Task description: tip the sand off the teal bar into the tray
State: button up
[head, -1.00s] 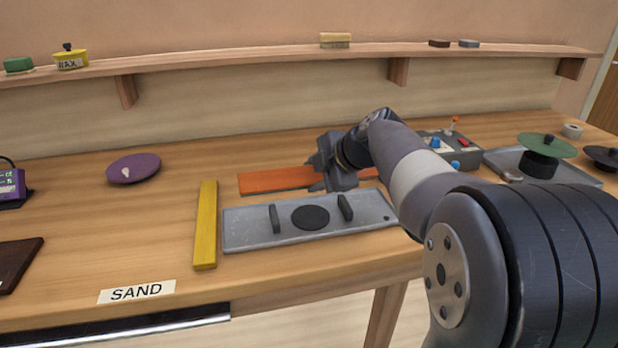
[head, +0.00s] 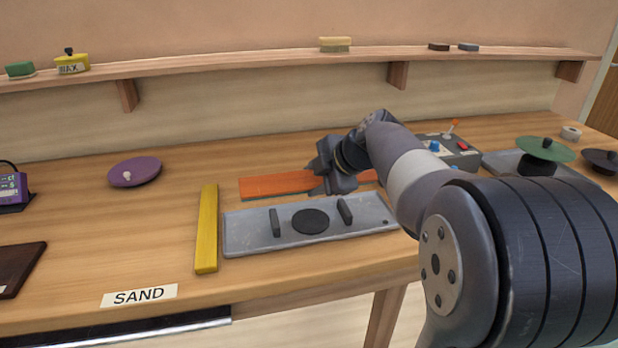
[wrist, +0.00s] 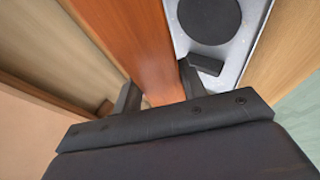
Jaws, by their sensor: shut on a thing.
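An orange bar (head: 275,186) lies along the bench behind a grey plate. My gripper (head: 316,180) is at this bar, with one finger on each long side. In the wrist view the orange bar (wrist: 135,45) runs between the two fingers (wrist: 160,86), and the gripper is shut on it. My gripper hides part of the bar in the head view. A shallow grey tray (head: 498,163) is at the right of the bench, partly under a green disc. I see no sand on any bar.
The grey plate (head: 250,230) has two dark upright blocks and a black disc, close in front of the orange bar. A yellow bar (head: 207,230) lies at its left. A SAND label (head: 139,295) is at the front edge. A purple disc (head: 135,172) stands at the back left.

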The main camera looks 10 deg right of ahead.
jog(key=shift+r+m+g+p, duration=0.3)
jog(key=shift+r+g+p, duration=1.1)
jog(key=shift+p, duration=3.1)
jog(key=g+p, duration=0.2)
jog(key=p, duration=0.3)
jog(key=r+g+p, duration=0.1)
jog(key=g+p, duration=0.1)
jog(key=p, duration=0.3)
jog(key=shift+r+m+p, duration=0.2)
jog(key=shift+m+p, duration=0.2)
jog(key=shift+g+h+p, duration=0.3)
jog(key=shift+g+p, duration=0.1)
jog(key=shift+p, duration=0.1)
jog(key=shift+f, duration=0.1)
jog(key=shift+f, duration=0.1)
